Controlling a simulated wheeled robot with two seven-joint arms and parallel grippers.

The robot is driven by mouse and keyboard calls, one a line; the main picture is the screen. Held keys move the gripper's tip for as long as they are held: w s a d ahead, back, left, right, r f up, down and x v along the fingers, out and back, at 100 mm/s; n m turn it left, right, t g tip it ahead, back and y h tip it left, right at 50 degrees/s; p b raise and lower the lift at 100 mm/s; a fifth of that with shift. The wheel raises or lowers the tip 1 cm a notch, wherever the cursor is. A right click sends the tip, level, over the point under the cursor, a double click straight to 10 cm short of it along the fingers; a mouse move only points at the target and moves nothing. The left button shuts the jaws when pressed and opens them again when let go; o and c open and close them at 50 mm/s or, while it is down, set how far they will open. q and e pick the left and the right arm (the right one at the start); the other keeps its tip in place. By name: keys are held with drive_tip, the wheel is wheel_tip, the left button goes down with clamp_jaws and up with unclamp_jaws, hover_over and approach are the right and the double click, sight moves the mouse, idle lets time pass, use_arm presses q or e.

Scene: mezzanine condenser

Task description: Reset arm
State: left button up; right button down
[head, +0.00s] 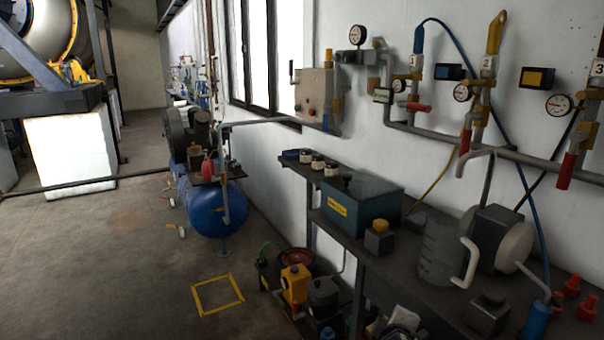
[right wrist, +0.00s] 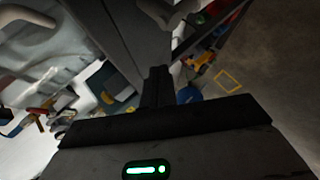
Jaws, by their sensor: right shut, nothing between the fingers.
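My right gripper (right wrist: 157,78) shows in the right wrist view as dark fingers standing up from a dark body with a green light. The fingers are together, with nothing seen between them. Neither gripper shows in the head view, so my left gripper is out of sight. In the right wrist view, the bench with its pipes and gauges lies tilted on the left, and the yellow floor square (right wrist: 229,81) is at the upper right.
A dark bench (head: 345,240) along the right wall carries a teal box (head: 362,205) and a grey cylinder. Gauges and valves hang above it. A blue tank (head: 212,207) stands behind. Floor around the yellow square (head: 218,294) is clear to the left.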

drive_tip(key=s+a+f+m+y, duration=0.2)
drive_tip(key=s+f, duration=0.3)
drive_tip(key=s, duration=0.3)
drive_tip(key=s+a+f+m+y, duration=0.2)
drive_tip(key=s+f, duration=0.2)
drive_tip(key=s, duration=0.5)
drive_tip(key=s+m+y, duration=0.2)
drive_tip(key=s+m, duration=0.2)
drive_tip(key=s, duration=0.8)
drive_tip(key=shift+a+r+g+y, duration=0.35)
drive_tip(key=shift+a+g+y, duration=0.05)
drive_tip(key=shift+a, duration=0.05)
